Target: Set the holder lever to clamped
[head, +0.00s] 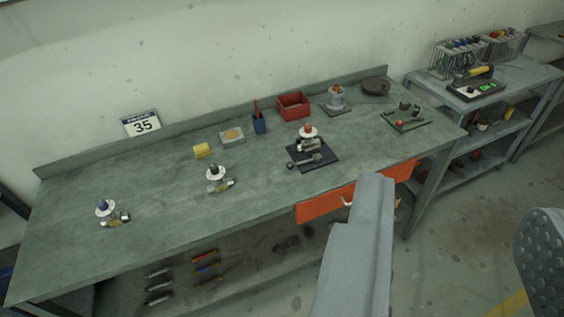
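My gripper (455,200) shows as two grey fingers at the lower right, wide apart with nothing between them; the right one has a dimpled pad. It is in front of the workbench (100,185), away from everything on it. A dark base plate (322,161) on the bench carries a small valve-like part with a white disc and red top (308,132), and a bar with a round knob (291,165) lies at its front. A green fixture (408,118) at the right has a red ball (399,122). I cannot tell which is the holder lever, nor its setting.
Two similar white-disc parts stand on the bench, at left (104,208) and middle (215,172). An orange drawer (325,203) is under the front edge. A shelf cart (490,85) stands right.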

